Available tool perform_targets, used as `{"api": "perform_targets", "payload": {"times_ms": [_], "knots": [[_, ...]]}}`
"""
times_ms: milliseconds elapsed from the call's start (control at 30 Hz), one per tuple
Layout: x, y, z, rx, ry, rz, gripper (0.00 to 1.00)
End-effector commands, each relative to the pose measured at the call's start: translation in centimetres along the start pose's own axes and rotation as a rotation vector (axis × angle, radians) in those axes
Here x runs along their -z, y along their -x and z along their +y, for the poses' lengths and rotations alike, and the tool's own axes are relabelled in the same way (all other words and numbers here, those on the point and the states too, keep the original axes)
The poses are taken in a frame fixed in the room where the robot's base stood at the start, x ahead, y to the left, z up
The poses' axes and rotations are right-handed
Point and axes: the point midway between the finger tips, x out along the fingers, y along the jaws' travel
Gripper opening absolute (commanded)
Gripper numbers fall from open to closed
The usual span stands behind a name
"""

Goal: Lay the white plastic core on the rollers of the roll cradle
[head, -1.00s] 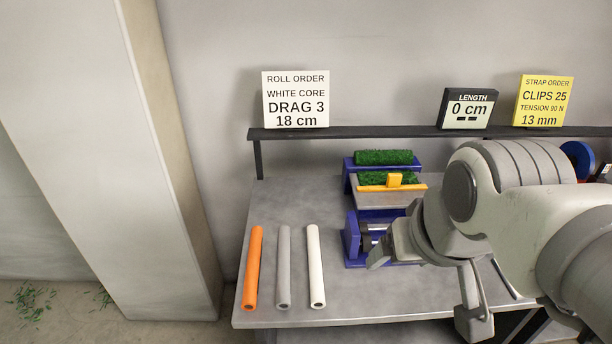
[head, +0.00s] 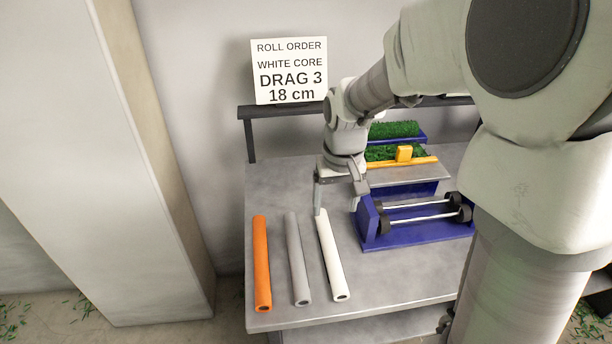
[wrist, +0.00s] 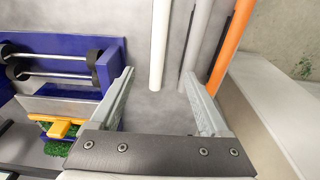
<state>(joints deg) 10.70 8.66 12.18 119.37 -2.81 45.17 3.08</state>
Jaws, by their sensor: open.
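The white plastic core (head: 331,257) lies on the grey table, rightmost of three tubes. It also shows in the wrist view (wrist: 160,45), between the fingers' lines and nearer the left finger. My gripper (head: 336,205) is open and empty, pointing down above the far end of the white core. In the wrist view my gripper (wrist: 158,85) has its fingers wide apart. The roll cradle (head: 420,232) is a blue frame with two metal rollers (head: 418,212) and black wheels, to the right of the core. Its rollers are empty.
A grey core (head: 298,260) and an orange core (head: 261,265) lie left of the white one. Behind the cradle stands a blue unit with green turf (head: 395,131) and an orange bar (head: 403,160). A sign (head: 290,72) stands on the rear shelf.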

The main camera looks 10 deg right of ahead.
Motion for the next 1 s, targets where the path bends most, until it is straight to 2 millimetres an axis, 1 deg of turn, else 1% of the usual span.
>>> {"api": "perform_targets", "payload": {"times_ms": [167, 400, 500, 600, 767, 867, 1000], "knots": [[-0.1, -3.3, 0.0, 0.001, 0.000, -0.008, 0.80], [-0.1, -8.6, 0.0, 0.002, 0.000, -0.007, 0.80], [-0.1, -10.3, 0.0, 0.001, 0.001, -0.006, 0.80], [-0.1, -11.5, 0.0, 0.001, 0.000, -0.004, 0.80], [0.0, -12.3, 0.0, 0.000, 0.001, -0.003, 0.80], [0.1, -13.5, 0.1, 0.001, -0.001, -0.005, 0.80], [0.2, -15.7, 0.3, 0.001, 0.000, -0.006, 0.80]]}}
